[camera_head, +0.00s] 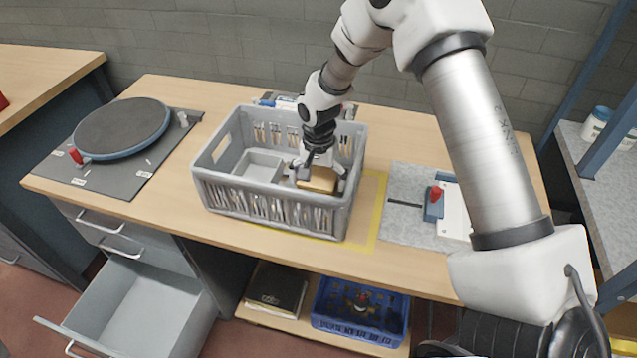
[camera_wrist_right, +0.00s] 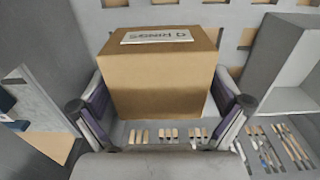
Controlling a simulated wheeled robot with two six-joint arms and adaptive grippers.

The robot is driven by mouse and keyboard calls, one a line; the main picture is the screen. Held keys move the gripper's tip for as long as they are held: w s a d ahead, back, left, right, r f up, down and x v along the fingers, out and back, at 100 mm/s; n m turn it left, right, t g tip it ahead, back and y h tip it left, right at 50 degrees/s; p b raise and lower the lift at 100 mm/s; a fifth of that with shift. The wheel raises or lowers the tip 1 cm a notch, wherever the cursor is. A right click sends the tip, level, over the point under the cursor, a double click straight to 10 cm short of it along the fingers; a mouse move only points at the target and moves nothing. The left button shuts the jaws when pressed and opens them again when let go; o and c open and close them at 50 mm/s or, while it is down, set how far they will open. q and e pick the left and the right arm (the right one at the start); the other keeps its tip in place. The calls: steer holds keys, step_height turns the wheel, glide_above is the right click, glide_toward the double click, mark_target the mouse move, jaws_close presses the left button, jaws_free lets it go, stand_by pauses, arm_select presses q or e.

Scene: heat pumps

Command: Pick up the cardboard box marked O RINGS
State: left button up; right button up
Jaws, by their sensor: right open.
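The cardboard box (camera_wrist_right: 158,75) fills the middle of the right wrist view, with a white label reading O RINGS that appears upside down. In the head view the box (camera_head: 318,180) sits inside the grey crate (camera_head: 272,207), at its right side. My right gripper (camera_head: 321,178) reaches down into the crate over the box. In the right wrist view its open fingers (camera_wrist_right: 160,118) stand on either side of the box's near part. I cannot tell whether they touch it. The head view partly hides the box behind the gripper. My left gripper is not in view.
A grey bin (camera_head: 258,166) stands inside the crate, left of the box. A round turntable (camera_head: 122,130) is at the bench's left, and a red-handled fixture (camera_head: 434,204) at the right. Below are an open drawer (camera_head: 140,300) and a blue crate (camera_head: 360,325).

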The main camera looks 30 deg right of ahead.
steer(key=shift+s+r, duration=0.1)
steer(key=shift+c, duration=0.4)
steer(key=c, duration=0.9)
